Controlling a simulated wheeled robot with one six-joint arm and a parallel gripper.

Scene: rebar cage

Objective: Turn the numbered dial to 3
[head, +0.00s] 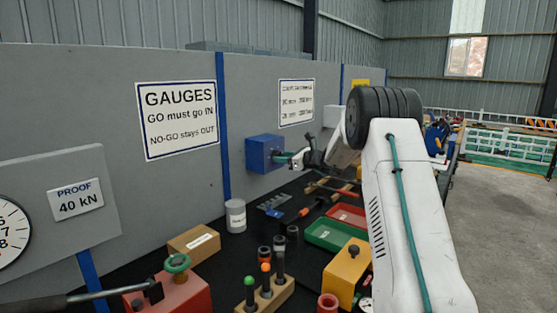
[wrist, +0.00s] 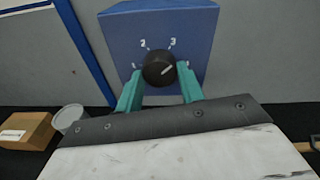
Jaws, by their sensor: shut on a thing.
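The numbered dial is a round black knob (wrist: 159,69) on the front of a blue box (wrist: 200,28), with white numbers around it. The 2 and 3 show clearly above the knob; the marks at its left and right are partly hidden by my fingers. The knob's white pointer line slants up and right, between the 3 and the mark at the right. My gripper (wrist: 159,80) has its teal fingers on either side of the knob and is shut on it. In the head view, my gripper (head: 288,158) is at the blue box (head: 262,153); the dial is hidden there.
A white-lidded jar (head: 236,216) and a cardboard box (head: 194,243) stand on the black bench left of my gripper. Green (head: 335,235) and red (head: 347,214) trays, a yellow block (head: 347,272) and a wooden plug holder (head: 264,297) lie nearer. A grey panel backs the bench.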

